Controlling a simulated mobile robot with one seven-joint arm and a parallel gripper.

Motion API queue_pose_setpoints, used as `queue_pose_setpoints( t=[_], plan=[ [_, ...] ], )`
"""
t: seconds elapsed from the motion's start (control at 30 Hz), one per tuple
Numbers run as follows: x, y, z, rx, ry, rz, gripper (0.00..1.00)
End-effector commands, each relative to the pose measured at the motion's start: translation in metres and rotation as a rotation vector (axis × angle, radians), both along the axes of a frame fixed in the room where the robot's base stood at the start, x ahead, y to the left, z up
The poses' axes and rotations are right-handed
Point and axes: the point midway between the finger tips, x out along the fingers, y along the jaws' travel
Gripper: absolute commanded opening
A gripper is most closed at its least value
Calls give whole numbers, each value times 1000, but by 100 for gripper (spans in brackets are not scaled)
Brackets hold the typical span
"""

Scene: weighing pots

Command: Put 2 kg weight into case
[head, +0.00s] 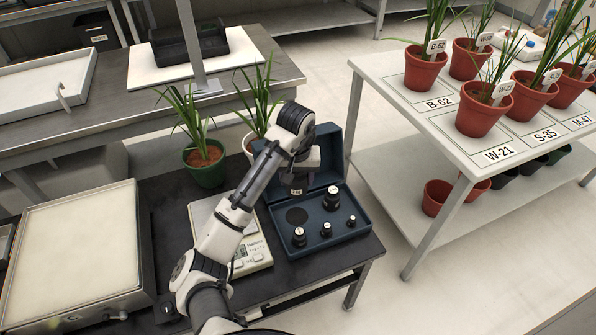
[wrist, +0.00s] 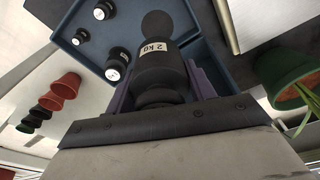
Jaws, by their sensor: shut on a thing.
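The dark 2 kg weight (wrist: 157,62), with a white "2 kg" label, is between my gripper's fingers (wrist: 162,88) in the wrist view. In the head view, my gripper (head: 296,176) is shut on it, and the weight (head: 296,187) hangs upright over the left part of the open blue case (head: 322,247). A round dark recess (head: 297,215) in the case floor is empty, just in front of the weight in the head view. The fingers' exact contact is partly hidden. The case's lid stands open at the back.
Several smaller black weights (head: 326,231) stand in the case's right and front parts. A white scale (head: 252,250) is close on the left. A green pot (head: 205,165) and a white pot (head: 247,146) with plants stand behind. A white table (head: 440,108) with red pots is at right.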

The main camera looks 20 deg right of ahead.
Motion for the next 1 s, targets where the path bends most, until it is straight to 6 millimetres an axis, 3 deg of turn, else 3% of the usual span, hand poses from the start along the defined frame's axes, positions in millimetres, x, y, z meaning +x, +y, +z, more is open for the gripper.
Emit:
queue_pose_setpoints(
  t=[0.33,0.73,1.0],
  plan=[
    [1,1,-60,-1,-5,1,0],
    [1,1,-84,-2,-5,0,0],
    [1,1,-115,-1,-5,0,0]
  ],
)
